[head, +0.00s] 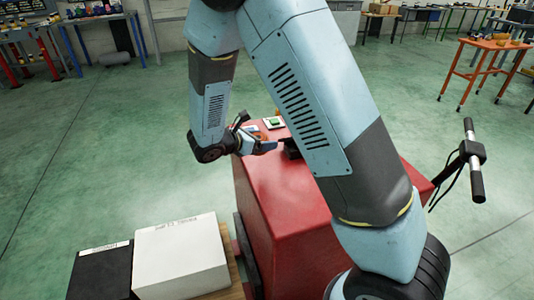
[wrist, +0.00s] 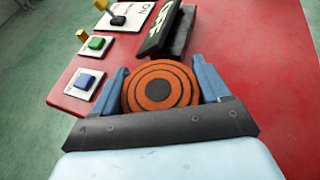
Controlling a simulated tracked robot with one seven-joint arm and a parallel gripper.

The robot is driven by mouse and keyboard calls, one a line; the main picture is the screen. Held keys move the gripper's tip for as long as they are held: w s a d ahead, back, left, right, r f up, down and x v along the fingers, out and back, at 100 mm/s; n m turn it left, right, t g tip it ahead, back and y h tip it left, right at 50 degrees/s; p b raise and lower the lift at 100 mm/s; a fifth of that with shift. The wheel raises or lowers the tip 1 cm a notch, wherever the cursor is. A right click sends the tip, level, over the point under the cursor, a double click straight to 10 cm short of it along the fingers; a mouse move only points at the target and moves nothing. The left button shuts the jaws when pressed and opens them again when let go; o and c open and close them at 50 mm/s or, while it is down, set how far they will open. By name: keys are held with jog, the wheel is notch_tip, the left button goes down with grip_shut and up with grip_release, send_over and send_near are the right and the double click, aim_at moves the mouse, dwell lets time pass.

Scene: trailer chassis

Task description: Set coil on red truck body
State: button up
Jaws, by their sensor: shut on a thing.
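The red truck body (head: 285,195) is a red box-shaped body with a flat top in the middle of the head view; its top (wrist: 255,75) fills much of the wrist view. The coil (wrist: 160,87), a round orange and black ringed disc, sits between the two blue fingers of my gripper (wrist: 164,85), which is shut on it. In the head view my gripper (head: 268,146) is over the far part of the red top, and the coil is mostly hidden there. I cannot tell whether the coil touches the top.
On the red top are a green button (wrist: 97,43), a blue button (wrist: 84,81), a lever plate (wrist: 118,16) and a black block with an OFF label (wrist: 160,28). A white box (head: 180,258) and a black box (head: 100,272) stand front left. A handlebar (head: 473,155) rises at right.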

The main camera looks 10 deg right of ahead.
send_over(268, 159)
notch_tip(268, 159, down, 6)
jog(key=shift+f, duration=1.7)
jog(key=o, duration=1.3)
jog(key=shift+f, duration=0.1)
jog(key=v, duration=1.2)
